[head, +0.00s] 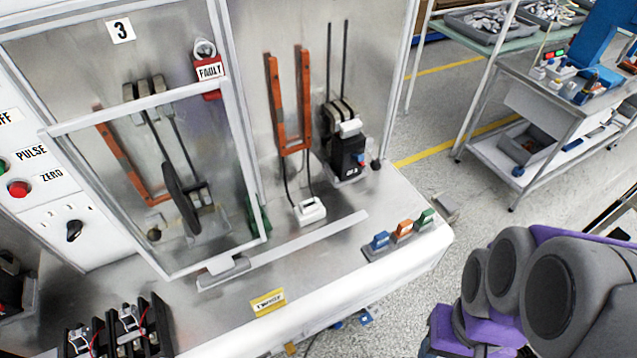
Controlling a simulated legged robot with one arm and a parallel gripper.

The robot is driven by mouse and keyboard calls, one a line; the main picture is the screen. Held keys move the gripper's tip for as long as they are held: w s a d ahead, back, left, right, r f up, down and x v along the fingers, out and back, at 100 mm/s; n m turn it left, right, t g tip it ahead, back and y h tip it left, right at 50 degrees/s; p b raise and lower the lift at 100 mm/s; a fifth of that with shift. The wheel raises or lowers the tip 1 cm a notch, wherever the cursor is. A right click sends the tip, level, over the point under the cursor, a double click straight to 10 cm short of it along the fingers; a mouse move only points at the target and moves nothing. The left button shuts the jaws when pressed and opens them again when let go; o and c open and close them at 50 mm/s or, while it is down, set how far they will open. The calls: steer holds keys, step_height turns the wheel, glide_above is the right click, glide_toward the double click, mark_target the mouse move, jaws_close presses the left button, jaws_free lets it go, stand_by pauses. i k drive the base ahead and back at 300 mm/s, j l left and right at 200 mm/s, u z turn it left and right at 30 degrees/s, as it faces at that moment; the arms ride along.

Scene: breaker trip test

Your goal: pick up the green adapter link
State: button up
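A small green block (426,218), which looks like the green adapter link, sits at the right end of a low grey rack (374,254) near the right front corner of the bench. An orange block (403,229) and a blue block (380,240) stand beside it in the same rack. My grey and purple arm fills the lower right of the head view, to the right of and nearer than the rack. No gripper fingers show, so I cannot see whether they hold anything.
A framed clear door (158,98) and a long metal bar (310,237) stand left of the rack. A black breaker device (346,150) stands behind. A yellow label (267,302) is on the bench front. A cart (545,115) stands back right; floor between is open.

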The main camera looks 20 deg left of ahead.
mark_target(426, 216)
steer(key=j+z, duration=0.15)
steer(key=z, duration=0.35)
steer(key=i+j+z, duration=0.1)
steer(key=j+z, duration=0.15)
steer(key=z, duration=0.2)
steer(key=j+z, duration=0.15)
steer(key=z, duration=0.35)
